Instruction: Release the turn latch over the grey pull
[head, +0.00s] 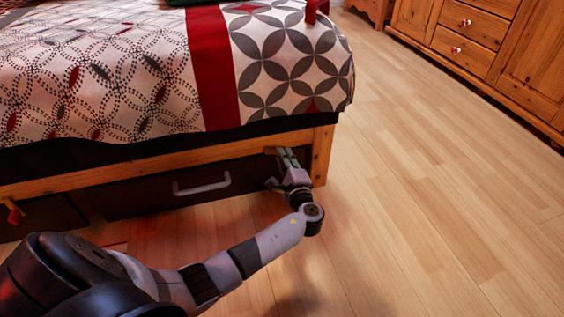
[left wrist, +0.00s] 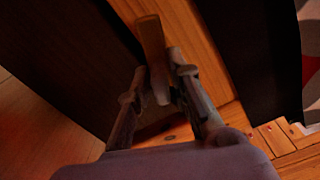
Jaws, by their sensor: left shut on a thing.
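The dark drawer (head: 140,195) under the bed has a grey pull (head: 202,186) on its front. A tan turn latch (head: 270,150) sits on the wooden bed rail near the drawer's upper right corner; its small shape is partly hidden by my gripper in the head view. In the left wrist view the latch (left wrist: 151,40) is a flat bar with its lower part between my fingers. My left gripper (head: 284,157) is shut on the latch, and its fingers also show in the left wrist view (left wrist: 158,78). My right gripper is out of view.
The wooden bed post (head: 322,155) stands just right of my gripper. A second dark drawer (head: 45,216) at the left has an orange-red latch (head: 13,214). The wooden floor (head: 430,200) to the right is clear up to the pine cabinet (head: 490,50).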

